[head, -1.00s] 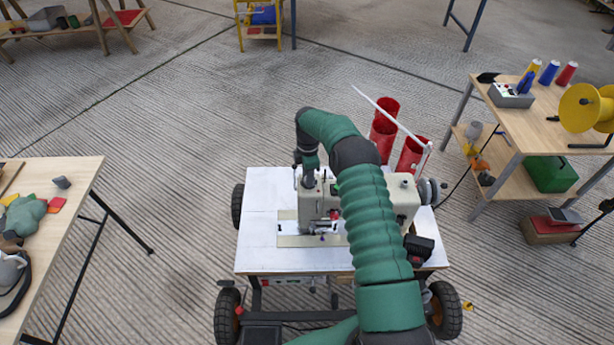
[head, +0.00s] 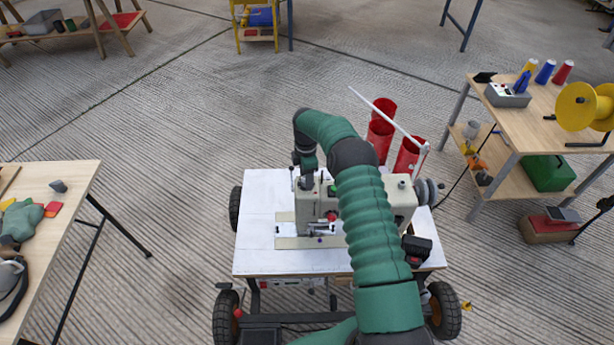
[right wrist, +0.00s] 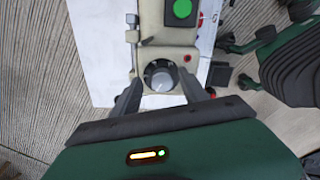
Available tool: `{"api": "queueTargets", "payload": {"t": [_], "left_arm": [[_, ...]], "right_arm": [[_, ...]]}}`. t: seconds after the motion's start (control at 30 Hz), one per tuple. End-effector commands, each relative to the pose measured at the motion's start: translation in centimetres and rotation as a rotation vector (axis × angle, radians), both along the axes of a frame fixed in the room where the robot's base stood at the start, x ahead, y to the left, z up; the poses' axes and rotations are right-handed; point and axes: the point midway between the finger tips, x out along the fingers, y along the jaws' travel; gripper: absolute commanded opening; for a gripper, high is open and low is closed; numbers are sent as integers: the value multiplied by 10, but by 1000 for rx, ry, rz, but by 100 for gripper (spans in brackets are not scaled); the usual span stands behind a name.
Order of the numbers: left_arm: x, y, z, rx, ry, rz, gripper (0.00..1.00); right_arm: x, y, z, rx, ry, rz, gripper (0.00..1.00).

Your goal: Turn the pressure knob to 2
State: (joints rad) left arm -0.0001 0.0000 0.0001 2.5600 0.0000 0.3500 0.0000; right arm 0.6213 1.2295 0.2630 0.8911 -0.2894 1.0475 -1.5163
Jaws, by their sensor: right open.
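The pressure knob (right wrist: 159,76) is a dark round dial with a grey face on the cream sewing machine. It shows in the right wrist view; its number marks are too small to read. My right gripper (right wrist: 161,84) is open, with one finger on each side of the knob. I cannot tell whether the fingers touch it. In the head view the sewing machine (head: 402,206) stands on a white-topped cart (head: 262,215). My green right arm reaches over it and hides part of it and the knob. My left gripper is not in view.
A green button (right wrist: 182,9) sits on the machine beyond the knob. Red cylinders (head: 381,137) and a slanted white rod (head: 385,118) stand behind the machine. Wooden tables stand left (head: 70,185) and right (head: 555,125).

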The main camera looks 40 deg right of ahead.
Motion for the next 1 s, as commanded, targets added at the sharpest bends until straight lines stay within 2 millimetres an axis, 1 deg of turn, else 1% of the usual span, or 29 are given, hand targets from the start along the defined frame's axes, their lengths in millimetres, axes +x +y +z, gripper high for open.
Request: {"api": "queueTargets", "payload": {"t": [0.07,0.17,0.5,0.6,0.7,0.77,1.0], "left_arm": [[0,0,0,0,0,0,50],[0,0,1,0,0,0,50],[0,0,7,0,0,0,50],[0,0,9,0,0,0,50],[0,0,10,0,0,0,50],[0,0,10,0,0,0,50],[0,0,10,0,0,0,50]], "right_arm": [[1,0,7,-1,-2,0,52],[1,-1,25,-1,-3,0,52],[1,-4,123,-1,-4,-1,52],[1,-4,145,1,-3,-1,52],[1,-5,159,0,-1,-1,52],[1,-5,163,1,0,-1,52],[1,-5,166,2,0,-1,52]]}}
